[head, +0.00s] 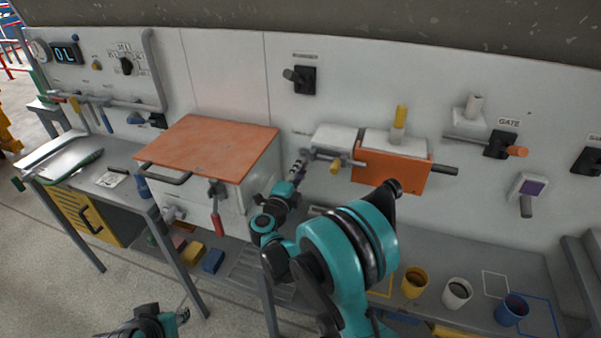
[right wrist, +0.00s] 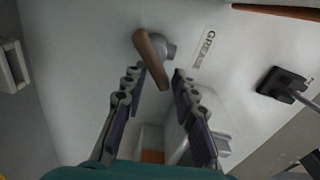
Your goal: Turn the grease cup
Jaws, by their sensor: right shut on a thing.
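The grease cup (right wrist: 170,50) is a grey round fitting on the white panel with a brown bar handle (right wrist: 152,60), beside a label reading GREASE (right wrist: 204,47). The handle is slanted in the right wrist view. My right gripper (right wrist: 157,78) is shut on the handle, its two fingers on either side of the bar's lower part. In the head view my right gripper (head: 298,165) reaches to the panel just right of the orange-topped box, and it mostly hides the cup. My left gripper (head: 184,310) is low at the bottom edge, away from the panel; its jaws are too small to read.
An orange-topped white box (head: 205,148) stands left of my right gripper. An orange block (head: 392,170) with bars sits to its right. Yellow (head: 414,284), white (head: 457,294) and blue (head: 512,311) cups stand on the bench at the lower right.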

